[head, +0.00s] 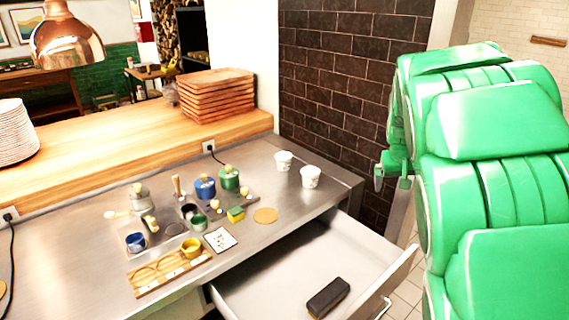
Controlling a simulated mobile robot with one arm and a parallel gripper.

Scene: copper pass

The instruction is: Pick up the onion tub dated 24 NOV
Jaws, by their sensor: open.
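Two small white tubs stand upright on the steel counter near its right end, a rear one (284,160) and a front one (311,176). Both carry small dark markings on the side. The markings are too small to read, so I cannot tell which tub, if either, is dated 24 NOV or holds onion. My gripper (391,181) shows at the left side of my green arm, to the right of the tubs and apart from them. It is open and holds nothing that I can see. Part of it is hidden behind the arm.
A drawer (285,262) stands open below the counter, with a dark block (328,297) inside. Blue (205,187) and green (229,178) pots, a yellow cup (191,248) and a wooden rack (150,278) crowd the counter left. A round cork mat (265,215) lies nearer the tubs. A tiled wall is behind.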

